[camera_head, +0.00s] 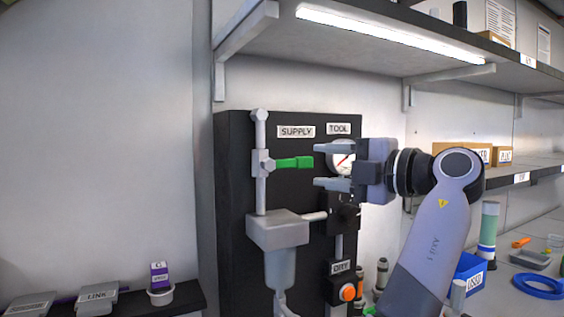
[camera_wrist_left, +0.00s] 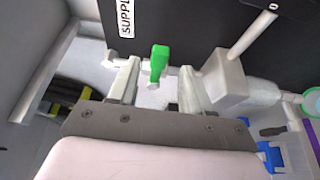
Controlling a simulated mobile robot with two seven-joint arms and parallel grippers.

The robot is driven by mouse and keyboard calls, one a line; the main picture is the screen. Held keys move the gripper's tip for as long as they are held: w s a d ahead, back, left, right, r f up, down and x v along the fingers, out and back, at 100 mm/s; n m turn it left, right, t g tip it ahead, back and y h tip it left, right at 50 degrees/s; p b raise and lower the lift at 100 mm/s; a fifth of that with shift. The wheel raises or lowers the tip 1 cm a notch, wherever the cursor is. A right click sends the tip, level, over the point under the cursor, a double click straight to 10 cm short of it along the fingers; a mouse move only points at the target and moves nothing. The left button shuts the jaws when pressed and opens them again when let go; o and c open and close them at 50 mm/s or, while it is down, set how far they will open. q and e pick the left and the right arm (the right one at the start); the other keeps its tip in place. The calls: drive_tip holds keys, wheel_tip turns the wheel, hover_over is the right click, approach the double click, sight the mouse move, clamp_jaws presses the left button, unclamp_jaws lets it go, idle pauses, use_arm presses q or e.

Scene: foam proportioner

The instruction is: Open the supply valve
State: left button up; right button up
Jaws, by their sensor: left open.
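The supply valve (camera_head: 262,163) sits on a vertical grey pipe left of the SUPPLY label (camera_head: 296,131) on the black panel. Its green handle (camera_head: 293,162) points sideways to the right, across the pipe. My left gripper (camera_head: 317,165) is open, with one finger above and one below the height of the handle's free end. Its fingertips are close to that end. In the left wrist view the green handle (camera_wrist_left: 159,60) shows between the two open fingers (camera_wrist_left: 160,76), with a gap on each side. My right gripper is not in view.
A round gauge (camera_head: 341,158) under the TOOL label is partly behind my left gripper. A grey block (camera_head: 278,231) with a clear bowl sits below the valve. An orange knob (camera_head: 347,292) is lower on the panel. A shelf (camera_head: 360,62) overhangs above.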

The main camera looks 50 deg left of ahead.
sight(307, 164)
use_arm(q)
drive_tip(key=shift+a, duration=0.35)
drive_tip(key=a, duration=0.2)
drive_tip(key=a+p, duration=0.1)
drive_tip(key=a, duration=0.1)
drive_tip(key=s+a, duration=0.1)
drive_tip(key=a, duration=0.1)
drive_tip(key=shift+a+p, duration=0.3)
clamp_jaws()
